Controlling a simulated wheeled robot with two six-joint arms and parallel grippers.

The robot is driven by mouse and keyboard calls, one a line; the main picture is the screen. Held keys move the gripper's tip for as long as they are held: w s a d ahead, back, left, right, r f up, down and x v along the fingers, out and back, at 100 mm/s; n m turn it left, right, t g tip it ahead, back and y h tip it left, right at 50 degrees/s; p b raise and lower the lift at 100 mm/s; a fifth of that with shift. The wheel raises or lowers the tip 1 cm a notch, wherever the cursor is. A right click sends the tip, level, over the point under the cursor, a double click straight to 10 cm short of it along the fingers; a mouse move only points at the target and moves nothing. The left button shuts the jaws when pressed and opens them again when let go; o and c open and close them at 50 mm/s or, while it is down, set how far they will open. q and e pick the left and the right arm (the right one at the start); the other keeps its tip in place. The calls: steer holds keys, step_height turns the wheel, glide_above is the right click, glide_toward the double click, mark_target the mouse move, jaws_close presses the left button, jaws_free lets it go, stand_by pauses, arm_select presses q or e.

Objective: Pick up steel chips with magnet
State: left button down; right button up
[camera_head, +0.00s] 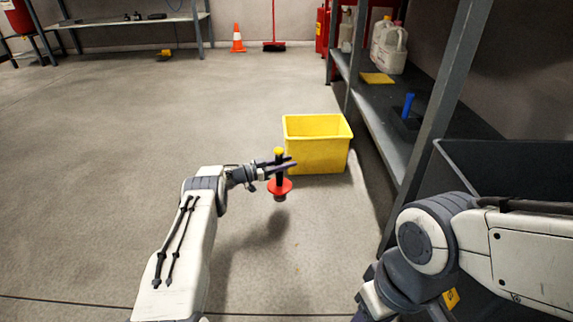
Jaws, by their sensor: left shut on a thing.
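My left gripper (281,166) is shut on the magnet (279,187), a tool with a black handle, a yellow top and a red disc with a dark piece below it. The magnet hangs upright above the floor, in front of the yellow bin's left side, with its shadow on the floor below. The yellow bin (319,155) stands on the floor; the inside is only partly visible. I cannot clearly make out any steel chips; a few tiny specks lie on the floor below the magnet. My right arm shows at the lower right, but its gripper is out of view.
A grey metal shelf (387,118) with jugs (389,50) and a blue object (408,105) stands at the right. A dark container (500,160) is beside my right arm. An orange cone (238,38) and a red broom (274,46) stand far back. The floor at left is clear.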

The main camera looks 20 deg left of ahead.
arm_select(q)
steer(key=shift+r+p, duration=1.5)
steer(key=shift+r, duration=0.85)
